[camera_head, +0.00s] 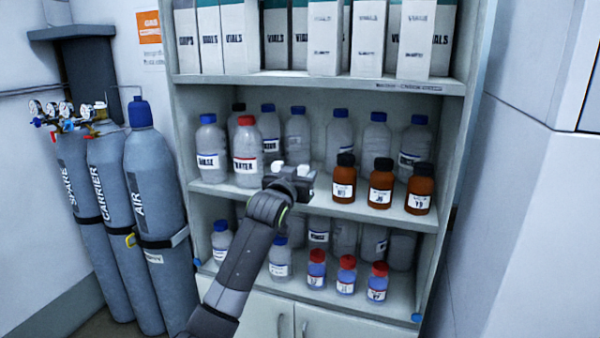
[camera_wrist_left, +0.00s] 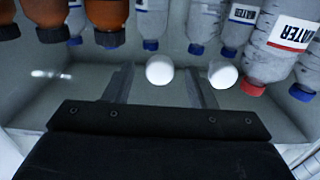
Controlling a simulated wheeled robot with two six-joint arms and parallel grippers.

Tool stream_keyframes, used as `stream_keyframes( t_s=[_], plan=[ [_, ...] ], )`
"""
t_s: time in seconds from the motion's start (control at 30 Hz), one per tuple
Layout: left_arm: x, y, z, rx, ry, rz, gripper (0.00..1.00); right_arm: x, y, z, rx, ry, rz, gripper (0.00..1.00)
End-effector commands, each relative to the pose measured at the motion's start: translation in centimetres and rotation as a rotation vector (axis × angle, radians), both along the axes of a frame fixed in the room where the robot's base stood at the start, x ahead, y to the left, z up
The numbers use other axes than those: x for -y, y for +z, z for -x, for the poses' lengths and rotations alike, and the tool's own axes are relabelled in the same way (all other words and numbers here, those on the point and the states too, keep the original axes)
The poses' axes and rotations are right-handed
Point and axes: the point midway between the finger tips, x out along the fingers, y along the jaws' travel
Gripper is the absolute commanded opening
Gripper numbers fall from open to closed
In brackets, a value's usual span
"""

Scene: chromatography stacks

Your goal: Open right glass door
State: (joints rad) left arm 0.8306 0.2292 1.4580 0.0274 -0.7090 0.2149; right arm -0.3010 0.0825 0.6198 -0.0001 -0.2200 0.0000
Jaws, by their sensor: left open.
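I cannot make out a glass door pane, edge or handle for certain in either view. The cabinet's right side panel (camera_head: 464,130) is visible. My right gripper is not in view.
Brown bottles (camera_head: 381,184) stand right of the gripper, and a red-capped water bottle (camera_head: 246,150) stands left. White vial boxes (camera_head: 368,38) fill the top shelf. Small red-capped bottles (camera_head: 346,275) sit below. Grey gas cylinders (camera_head: 155,185) stand at left.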

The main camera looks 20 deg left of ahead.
Motion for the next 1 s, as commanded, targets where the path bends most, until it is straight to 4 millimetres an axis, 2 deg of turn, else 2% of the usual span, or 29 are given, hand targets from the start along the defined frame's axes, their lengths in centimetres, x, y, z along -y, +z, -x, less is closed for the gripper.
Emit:
stream_keyframes(
  t_s=[0.37, 0.73, 1.0],
  plan=[
    [0.02, -0.05, -0.27, -0.001, 0.0, 0.0, 0.49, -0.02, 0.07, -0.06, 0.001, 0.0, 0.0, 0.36],
    [0.02, -0.05, -0.26, -0.001, 0.0, 0.0, 0.01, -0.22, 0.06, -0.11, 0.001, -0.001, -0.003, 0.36],
    [0.15, -0.08, -0.27, -0.001, 0.001, 0.001, 0.0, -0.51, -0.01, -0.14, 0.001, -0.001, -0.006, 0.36]
  ],
)
